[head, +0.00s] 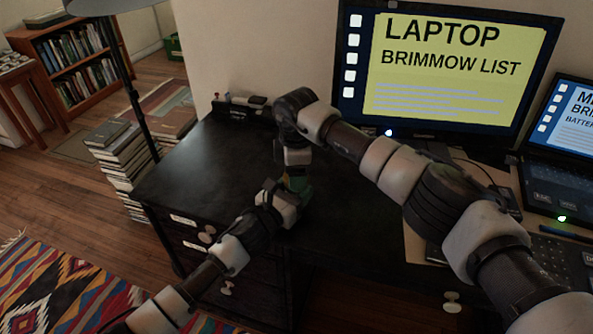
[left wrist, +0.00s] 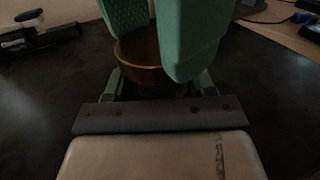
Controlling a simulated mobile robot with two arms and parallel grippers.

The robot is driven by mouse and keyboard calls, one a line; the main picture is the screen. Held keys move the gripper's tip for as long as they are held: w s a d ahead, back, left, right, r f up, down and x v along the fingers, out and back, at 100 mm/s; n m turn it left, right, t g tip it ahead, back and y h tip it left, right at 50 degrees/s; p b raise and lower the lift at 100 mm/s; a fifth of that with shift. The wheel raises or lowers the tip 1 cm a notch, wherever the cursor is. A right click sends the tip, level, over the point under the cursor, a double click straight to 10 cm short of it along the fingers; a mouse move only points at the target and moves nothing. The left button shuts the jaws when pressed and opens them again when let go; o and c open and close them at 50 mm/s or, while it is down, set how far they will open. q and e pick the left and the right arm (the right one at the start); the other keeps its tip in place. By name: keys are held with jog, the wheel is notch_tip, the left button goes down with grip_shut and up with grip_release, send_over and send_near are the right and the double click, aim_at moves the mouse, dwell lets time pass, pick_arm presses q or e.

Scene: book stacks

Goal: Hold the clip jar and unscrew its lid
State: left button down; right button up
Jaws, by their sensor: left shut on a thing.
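The clip jar (left wrist: 143,50), a small amber, see-through vessel, shows between the green fingers of my left gripper (left wrist: 157,25) in the left wrist view. The left gripper is shut on it. In the head view my left gripper (head: 299,187) holds it low over the dark desk, and the jar is mostly hidden by the grippers. My right gripper (head: 297,168) points down from above, right over the jar. Its fingers are hidden, so I cannot tell whether it touches the lid. The lid cannot be made out.
The dark desk (head: 190,170) is bare on its left part. A black device (head: 243,101) lies at its back edge. A monitor (head: 450,70) and a laptop (head: 565,150) stand to the right. A lamp pole (head: 132,90) and book stacks (head: 118,160) stand left of the desk.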

jog(key=shift+c, duration=0.5)
jog(key=n, duration=1.8)
jog(key=shift+r+n, duration=0.1)
jog(key=shift+n, duration=0.3)
jog(key=n, duration=0.3)
jog(key=shift+n, duration=0.4)
jog(key=n, duration=0.3)
jog(key=shift+n, duration=0.4)
jog(key=n, duration=0.7)
jog(key=shift+n, duration=0.4)
jog(key=n, duration=0.3)
jog(key=shift+n, duration=0.4)
jog(key=n, duration=0.5)
jog(key=shift+r, duration=0.2)
